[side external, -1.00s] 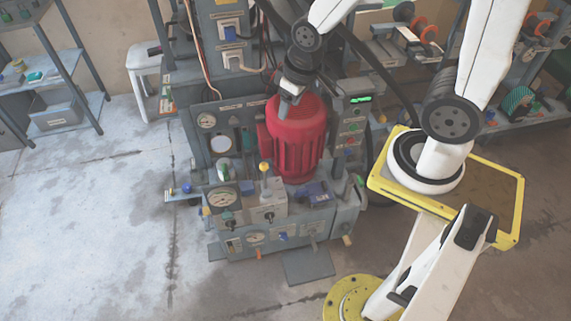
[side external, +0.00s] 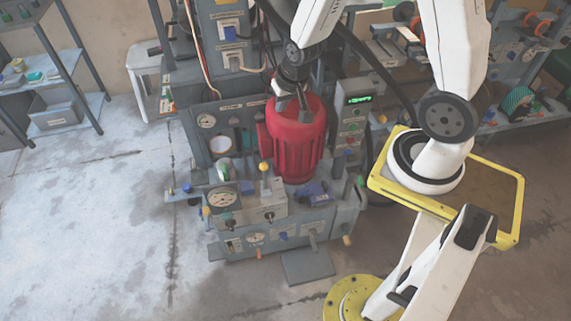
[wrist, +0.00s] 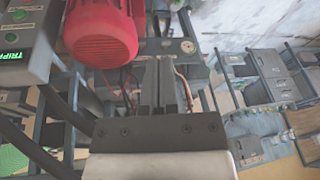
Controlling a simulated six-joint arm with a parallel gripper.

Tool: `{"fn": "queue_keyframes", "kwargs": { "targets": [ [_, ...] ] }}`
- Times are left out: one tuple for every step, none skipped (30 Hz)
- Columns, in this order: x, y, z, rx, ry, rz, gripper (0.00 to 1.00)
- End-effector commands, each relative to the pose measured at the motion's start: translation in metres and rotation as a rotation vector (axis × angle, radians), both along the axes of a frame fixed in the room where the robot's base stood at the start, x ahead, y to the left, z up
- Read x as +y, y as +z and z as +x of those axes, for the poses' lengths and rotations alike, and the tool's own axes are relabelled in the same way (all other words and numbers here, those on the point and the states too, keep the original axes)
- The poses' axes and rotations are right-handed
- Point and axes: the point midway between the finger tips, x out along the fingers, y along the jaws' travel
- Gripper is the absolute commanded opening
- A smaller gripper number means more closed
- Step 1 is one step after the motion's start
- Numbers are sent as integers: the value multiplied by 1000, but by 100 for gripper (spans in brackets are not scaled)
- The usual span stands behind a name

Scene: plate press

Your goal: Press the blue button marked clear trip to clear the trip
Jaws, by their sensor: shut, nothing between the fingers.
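The control box (side external: 352,122) stands right of the red motor, with a lit green display (side external: 359,99) and a column of small buttons below it. In the wrist view the box (wrist: 38,35) is at the upper left edge, partly cut off, and its display (wrist: 12,56) shows green letters beginning "TRIP". I cannot pick out the blue clear trip button in either view. My gripper (side external: 291,104) is shut and empty, pointing down by the upper part of the red motor in the picture, left of the control box. Its fingers show in the wrist view (wrist: 165,62).
The red motor (side external: 298,145) stands close to my gripper and also shows in the wrist view (wrist: 100,30). Gauges, a yellow-knobbed lever (side external: 265,168) and pipes crowd the press front. Dark hoses pass near the control box. The floor at left is clear.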

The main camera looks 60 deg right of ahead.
Motion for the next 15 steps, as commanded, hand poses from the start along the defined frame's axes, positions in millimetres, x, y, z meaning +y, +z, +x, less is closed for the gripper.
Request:
{"fn": "queue_keyframes", "kwargs": {
  "targets": [
    [-7,-9,2,-1,-47,7,0],
    [-10,-13,4,-7,-74,10,0],
    [-15,-18,6,-14,-111,14,0],
    [-19,-23,7,-18,-138,17,0],
    [-22,-27,9,-22,-165,20,0],
    [-28,-32,10,-28,-200,24,0],
    [-32,-37,11,-34,-229,27,0],
    [-35,-41,12,-39,-255,29,0],
    [-40,-47,13,-45,-290,32,0],
    [-44,-52,13,-49,-318,34,0],
    [-48,-56,14,-55,-345,36,0],
    [-53,-62,14,-60,-381,38,0],
    [-57,-67,14,-65,-408,39,0],
    [-62,-72,14,-70,-436,40,0],
    [-67,-78,14,-78,-470,41,0]
  ]
}}
